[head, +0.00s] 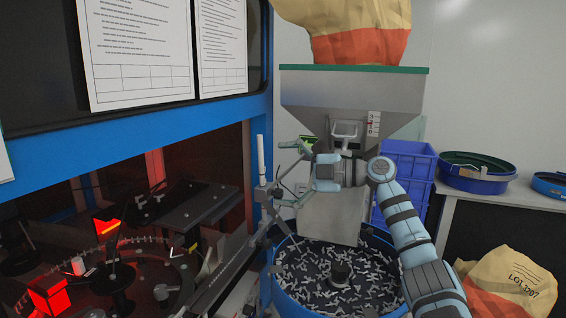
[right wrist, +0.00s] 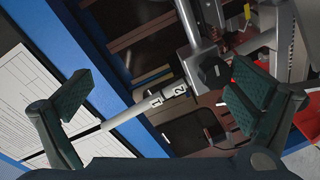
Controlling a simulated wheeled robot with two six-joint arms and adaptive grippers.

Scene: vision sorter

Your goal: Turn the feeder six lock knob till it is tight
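A black lock knob (right wrist: 213,72) sits on a grey clamp in the right wrist view, beyond and between my fingers, nearer the right one. A white rod (right wrist: 133,112) with small printed marks runs up to the clamp; it stands upright in the head view (head: 261,158). My right gripper (head: 281,174) is open and empty, its fingers pointing left toward the rod and clamp. The right wrist view shows its two pads (right wrist: 163,92) wide apart, not touching the knob. No feeder number is readable. My left gripper is not in view.
A blue-rimmed bowl (head: 340,290) full of small parts stands below my right arm. A grey hopper (head: 350,95) rises behind the gripper. A blue machine frame (head: 140,132) is on the left. Blue crates (head: 405,165) are stacked behind my arm, and a sack (head: 515,280) is at right.

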